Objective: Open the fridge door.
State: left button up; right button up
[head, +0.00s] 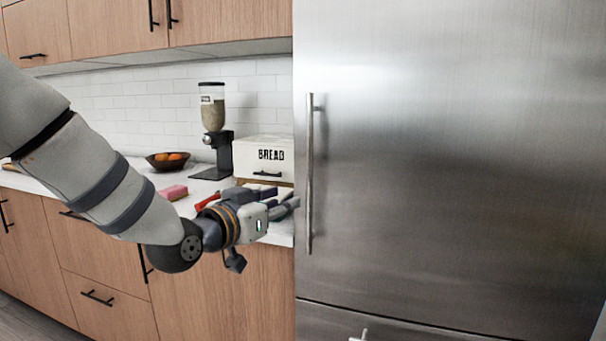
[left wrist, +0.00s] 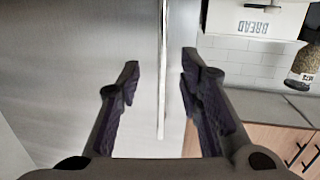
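The fridge door (head: 450,160) is a tall stainless steel panel filling the right half of the head view, and it looks shut. Its handle (head: 310,175) is a long vertical metal bar near the door's left edge. My left gripper (head: 294,200) is at the lower half of the handle, just left of it. In the left wrist view, the left gripper's (left wrist: 160,72) two dark fingers are spread apart, with the handle (left wrist: 162,80) showing between them. Contact with the handle is not visible; the gripper looks empty. My right gripper is not in view.
Left of the fridge, a counter holds a white bread box (head: 264,158), a grinder (head: 211,130), a fruit bowl (head: 168,162) and a pink item (head: 173,192). Wooden drawers (head: 105,270) are below. A lower fridge panel (head: 330,322) sits beneath the door.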

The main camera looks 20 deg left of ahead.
aim_at(308, 169)
pick_arm(q)
jog(key=shift+t, duration=0.5)
jog(key=w+r, duration=0.1)
jog(key=w, duration=0.2)
jog(key=w+d+r+b, duration=0.1)
jog(key=w, duration=0.3)
jog(key=w+d+r+b, duration=0.1)
jog(key=w, duration=0.3)
jog(key=shift+w+d+r, duration=0.1)
jog(key=shift+w+d, duration=0.05)
jog(key=shift+w, duration=0.1)
jog(key=shift+w+r, duration=0.15)
jog(key=shift+w, duration=0.15)
jog(key=shift+d+r, duration=0.1)
jog(key=shift+r, duration=0.05)
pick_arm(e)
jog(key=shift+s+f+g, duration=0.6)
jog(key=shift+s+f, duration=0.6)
pick_arm(q)
grip_shut()
